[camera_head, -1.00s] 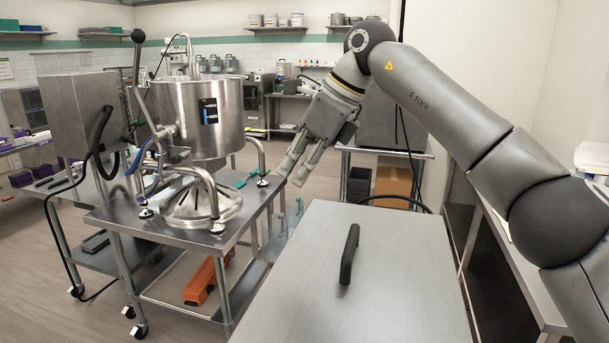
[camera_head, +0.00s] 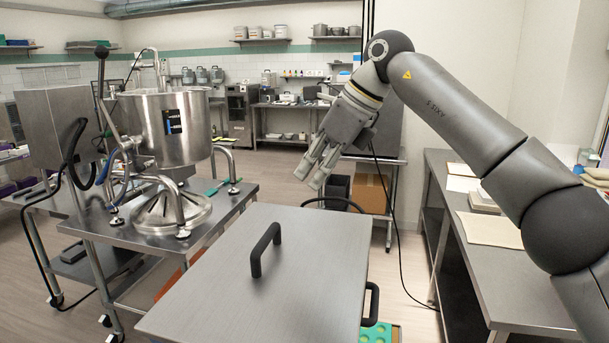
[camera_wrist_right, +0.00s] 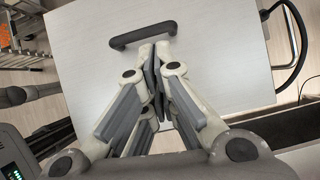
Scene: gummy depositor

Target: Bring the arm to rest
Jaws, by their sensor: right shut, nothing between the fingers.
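My right arm reaches in from the right in the head view, bent at the elbow, with my right gripper (camera_head: 318,172) hanging down in the air beyond the steel lid surface. The gripper is shut and empty; in the right wrist view its fingers (camera_wrist_right: 160,62) meet at the tips, with nothing between them. My left gripper is out of view.
A steel-topped unit (camera_head: 310,235) with a black handle (camera_head: 265,249) stands in front. The depositor (camera_head: 168,128) stands on a steel cart at the left. A side table (camera_head: 500,275) with papers runs along the right. Open floor lies between.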

